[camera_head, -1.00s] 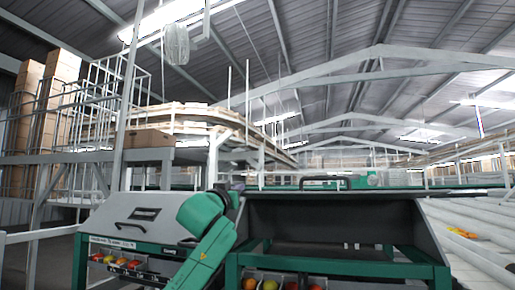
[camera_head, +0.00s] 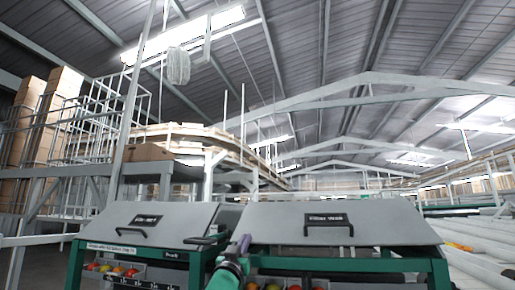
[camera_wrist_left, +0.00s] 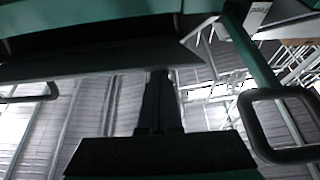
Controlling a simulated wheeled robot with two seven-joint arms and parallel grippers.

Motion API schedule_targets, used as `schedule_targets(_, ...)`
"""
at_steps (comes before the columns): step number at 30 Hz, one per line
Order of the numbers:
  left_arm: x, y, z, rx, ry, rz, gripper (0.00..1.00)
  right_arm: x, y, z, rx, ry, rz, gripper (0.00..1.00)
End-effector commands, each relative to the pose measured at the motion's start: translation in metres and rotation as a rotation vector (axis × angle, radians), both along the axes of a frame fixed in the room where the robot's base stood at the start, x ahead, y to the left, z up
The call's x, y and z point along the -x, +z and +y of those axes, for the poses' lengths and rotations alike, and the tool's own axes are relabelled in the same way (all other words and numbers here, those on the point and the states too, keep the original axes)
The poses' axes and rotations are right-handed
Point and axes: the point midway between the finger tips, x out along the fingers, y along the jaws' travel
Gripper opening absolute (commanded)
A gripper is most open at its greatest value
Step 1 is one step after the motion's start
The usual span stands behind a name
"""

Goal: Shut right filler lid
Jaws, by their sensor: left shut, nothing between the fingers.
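The right filler lid (camera_head: 340,218) is a grey sloping panel with a dark handle (camera_head: 325,231) and a black label. It lies down over its green-framed filler, its front edge at or close to the frame; any small gap cannot be told. My left gripper (camera_head: 245,243) is shut and empty, at the lid's left front corner, between the two fillers. In the left wrist view its dark fingers (camera_wrist_left: 159,100) are together, just beside a grey panel edge (camera_wrist_left: 95,65); contact cannot be told. My right gripper is not in view.
The left filler's grey lid (camera_head: 170,217) is down, with its own handle close to my left arm. Tomatoes (camera_head: 112,269) show in slots below. White rollers (camera_head: 480,240) lie at the right. A railing and stacked boxes (camera_head: 62,90) stand at the back left.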

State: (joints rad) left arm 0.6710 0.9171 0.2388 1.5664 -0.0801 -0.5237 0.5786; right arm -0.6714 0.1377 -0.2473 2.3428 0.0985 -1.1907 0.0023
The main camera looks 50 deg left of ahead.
Motion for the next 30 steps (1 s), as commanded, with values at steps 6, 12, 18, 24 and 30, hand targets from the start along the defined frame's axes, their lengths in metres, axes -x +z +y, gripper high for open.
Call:
schedule_targets(6,-0.009,-0.019,0.007,0.001,0.0,-0.001,0.0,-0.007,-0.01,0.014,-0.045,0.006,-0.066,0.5)
schedule_targets(12,-0.012,-0.023,0.009,-0.001,0.0,-0.002,0.0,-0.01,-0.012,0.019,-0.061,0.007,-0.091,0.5)
schedule_targets(18,-0.012,-0.024,0.009,-0.001,0.0,0.0,0.0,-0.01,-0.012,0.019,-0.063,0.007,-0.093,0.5)
schedule_targets(24,-0.012,-0.024,0.009,-0.001,0.0,0.0,0.0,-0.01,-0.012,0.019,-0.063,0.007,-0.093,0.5)
schedule_targets(30,-0.013,-0.017,0.01,-0.001,0.0,-0.001,0.0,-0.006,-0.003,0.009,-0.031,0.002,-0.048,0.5)
